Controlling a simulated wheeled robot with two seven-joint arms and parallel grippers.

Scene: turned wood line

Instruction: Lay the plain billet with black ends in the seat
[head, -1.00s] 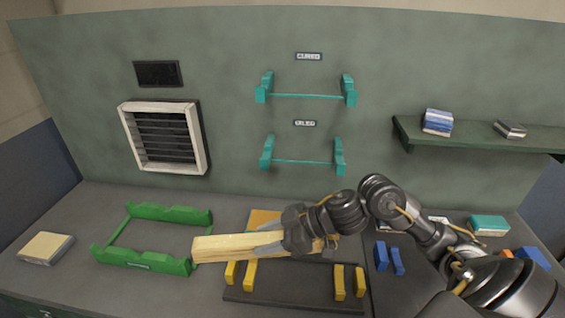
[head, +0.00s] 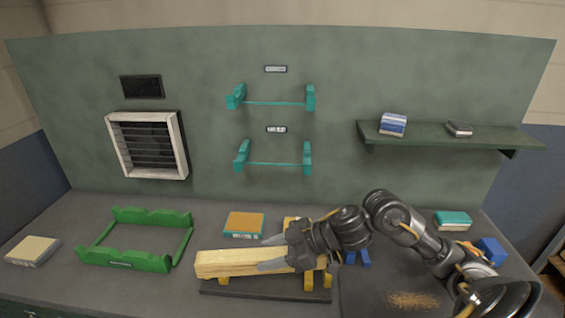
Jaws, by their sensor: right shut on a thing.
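A long pale wooden billet (head: 230,263) is gripped by my right gripper (head: 272,254), whose fingers are shut on it near its middle. The billet lies roughly level over a dark base (head: 265,291) with yellow uprights (head: 308,280). Its left part is close to the left uprights; I cannot tell whether it rests on them. Its visible left end looks pale; its right end is hidden behind the gripper. A green cradle with notched rails (head: 125,260) stands empty to the left. My left gripper is not in view.
An orange-topped block (head: 244,224) lies behind the billet. A pale-topped block (head: 33,250) is at far left. Blue pieces (head: 357,257) stand right of the base. Teal brackets (head: 243,156) are on the wall. A shelf (head: 440,137) is at right. Sawdust (head: 412,300) lies front right.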

